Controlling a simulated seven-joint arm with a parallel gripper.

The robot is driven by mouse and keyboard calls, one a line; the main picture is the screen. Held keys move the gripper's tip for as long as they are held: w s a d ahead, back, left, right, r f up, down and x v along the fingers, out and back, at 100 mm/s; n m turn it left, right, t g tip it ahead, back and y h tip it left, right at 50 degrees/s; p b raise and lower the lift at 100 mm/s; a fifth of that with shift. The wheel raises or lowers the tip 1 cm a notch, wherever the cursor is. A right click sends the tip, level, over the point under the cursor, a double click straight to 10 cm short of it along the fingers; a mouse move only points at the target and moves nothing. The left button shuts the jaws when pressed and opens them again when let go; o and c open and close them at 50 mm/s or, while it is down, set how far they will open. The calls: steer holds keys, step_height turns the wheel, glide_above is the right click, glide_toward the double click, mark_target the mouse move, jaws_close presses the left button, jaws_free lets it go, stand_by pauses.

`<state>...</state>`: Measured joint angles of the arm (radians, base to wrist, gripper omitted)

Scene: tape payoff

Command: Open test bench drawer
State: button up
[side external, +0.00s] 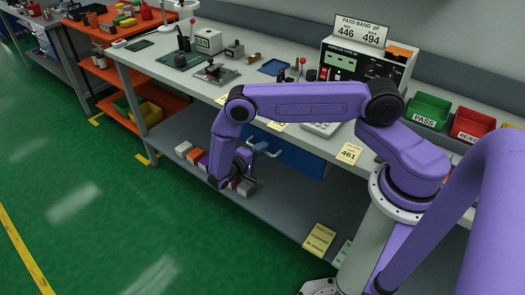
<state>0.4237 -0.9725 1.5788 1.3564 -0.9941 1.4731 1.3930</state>
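The test bench (196,82) is a long grey bench with a white-grey top. A light handle bar (268,152) stands out at the drawer's left front. The drawer's front is partly hidden by my arm, and I cannot tell whether it is out at all. My gripper (246,160) is low in front of the bench, close to the handle's left end. Its fingers are small and dark here, so I cannot tell whether they are open, shut or touching the handle.
Small boxes (195,156) lie on the lower shelf (270,207) behind and below my wrist. A tester (362,68), a green PASS bin (430,108) and a red REJECT bin (470,124) stand on the bench. Green floor (90,200) in front is clear.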

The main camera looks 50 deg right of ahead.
steer(key=shift+d+f, duration=0.15)
steer(key=shift+d, duration=0.45)
jaws_close()
steer(key=shift+a, duration=0.1)
steer(key=f+v, duration=0.2)
steer(key=v, duration=0.9)
steer(key=a+f+v, duration=0.1)
steer(key=f+v, duration=0.1)
steer(key=v, duration=1)
steer(key=shift+a+f, duration=0.15)
steer(key=shift+f, duration=0.25)
